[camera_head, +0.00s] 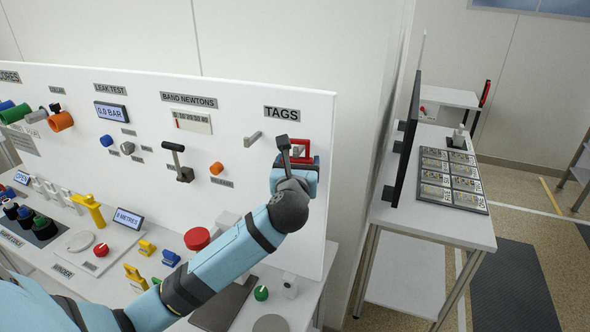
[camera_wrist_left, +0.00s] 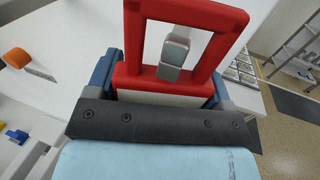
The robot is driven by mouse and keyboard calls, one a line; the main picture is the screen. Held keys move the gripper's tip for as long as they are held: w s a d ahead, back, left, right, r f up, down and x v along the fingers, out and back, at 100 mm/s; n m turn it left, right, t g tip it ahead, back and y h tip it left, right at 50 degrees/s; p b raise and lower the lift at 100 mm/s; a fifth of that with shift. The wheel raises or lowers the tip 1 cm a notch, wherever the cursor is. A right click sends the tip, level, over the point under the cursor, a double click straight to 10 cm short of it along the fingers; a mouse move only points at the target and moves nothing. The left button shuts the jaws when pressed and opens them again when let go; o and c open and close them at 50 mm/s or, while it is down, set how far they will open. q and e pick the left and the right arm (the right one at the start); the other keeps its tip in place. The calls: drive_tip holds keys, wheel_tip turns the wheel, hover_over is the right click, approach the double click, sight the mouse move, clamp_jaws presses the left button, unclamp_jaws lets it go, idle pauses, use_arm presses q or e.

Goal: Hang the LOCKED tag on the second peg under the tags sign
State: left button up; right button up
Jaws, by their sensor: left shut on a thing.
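The red tag (camera_head: 306,145), an open frame with a pale lower panel, stands upright beneath the TAGS sign (camera_head: 282,114) at the board's right end. It also shows in the wrist view (camera_wrist_left: 133,42). My left gripper (camera_head: 296,166) is shut on its lower part, fingers on either side. A grey peg (camera_wrist_left: 175,50) shows within the frame's opening; I cannot tell whether it passes through or is only behind. Another grey peg (camera_head: 253,139), bare, juts out to the left. Any lettering on the tag is not readable. My right gripper is out of view.
The white board carries an orange knob (camera_head: 217,168) and a dark lever (camera_head: 178,160) left of the pegs. A red button (camera_head: 197,238) is below, near my left forearm. A dark upright panel (camera_head: 405,140) stands on the side table to the right.

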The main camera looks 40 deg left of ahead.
use_arm(q)
drive_tip(key=shift+w+a+f, duration=0.15)
drive_tip(key=shift+w+f, duration=0.05)
drive_tip(key=shift+w, duration=0.25)
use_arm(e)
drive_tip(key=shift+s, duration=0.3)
use_arm(q)
drive_tip(key=shift+f, duration=0.25)
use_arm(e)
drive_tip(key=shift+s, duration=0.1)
use_arm(q)
drive_tip(key=o, duration=0.7)
drive_tip(key=shift+o, duration=1.4)
drive_tip(key=shift+s+a, duration=0.1)
drive_tip(key=shift+a, duration=0.05)
